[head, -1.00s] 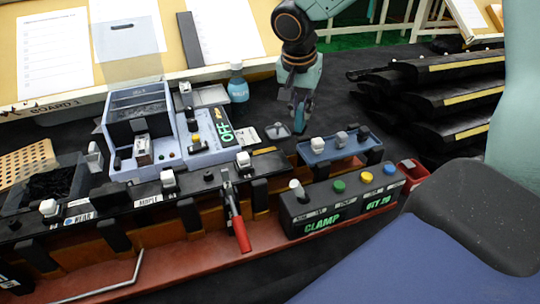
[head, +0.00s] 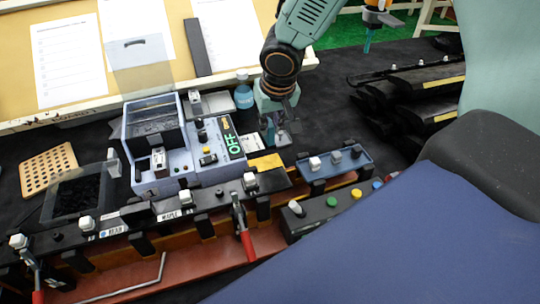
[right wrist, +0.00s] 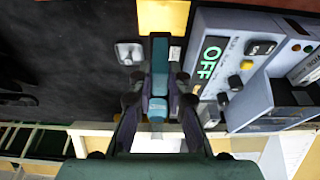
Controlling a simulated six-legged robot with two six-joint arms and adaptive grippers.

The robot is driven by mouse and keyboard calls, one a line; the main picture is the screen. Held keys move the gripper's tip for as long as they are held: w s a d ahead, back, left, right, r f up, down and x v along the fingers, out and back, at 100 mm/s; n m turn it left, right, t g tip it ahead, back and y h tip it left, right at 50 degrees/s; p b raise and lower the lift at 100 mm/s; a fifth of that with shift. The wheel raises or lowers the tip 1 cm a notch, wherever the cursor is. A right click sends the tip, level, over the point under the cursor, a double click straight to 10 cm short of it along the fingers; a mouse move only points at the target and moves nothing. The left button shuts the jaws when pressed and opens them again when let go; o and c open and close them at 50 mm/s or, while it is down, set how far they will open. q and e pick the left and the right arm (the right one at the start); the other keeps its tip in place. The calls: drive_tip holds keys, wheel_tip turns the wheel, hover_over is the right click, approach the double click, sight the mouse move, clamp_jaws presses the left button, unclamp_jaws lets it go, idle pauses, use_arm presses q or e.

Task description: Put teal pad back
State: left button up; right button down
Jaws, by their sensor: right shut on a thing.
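My right gripper (head: 274,137) points down over the bench, right of the grey-blue control unit with its green OFF display (head: 232,140). In the right wrist view my right gripper (right wrist: 158,70) is shut on a narrow teal piece (right wrist: 159,56), which looks like the teal pad, held upright between the fingers. In the head view the pad cannot be made out apart from the fingers. A yellow patch (head: 265,163) lies just below the gripper; in the wrist view the yellow patch (right wrist: 163,16) is beyond the pad's far end.
A blue switch panel (head: 335,165) and a dark button box (head: 330,208) stand to the right. A red-handled clamp (head: 244,228) sits on the front rail. A blue bottle (head: 243,92) stands behind the gripper. Dark stacked parts (head: 420,90) lie at the right.

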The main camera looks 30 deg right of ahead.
sight(272, 145)
wheel_tip(272, 145, down, 9)
drive_tip(key=b, duration=0.3)
drive_tip(key=shift+d, duration=0.1)
drive_tip(key=shift+r, duration=0.1)
drive_tip(key=shift+b, duration=0.4)
drive_tip(key=c, duration=1.3)
unclamp_jaws()
drive_tip(key=shift+r+p, duration=0.2)
drive_tip(key=shift+p, duration=0.2)
drive_tip(key=p+v, duration=0.2)
drive_tip(key=v, duration=0.9)
drive_tip(key=shift+r, duration=0.3)
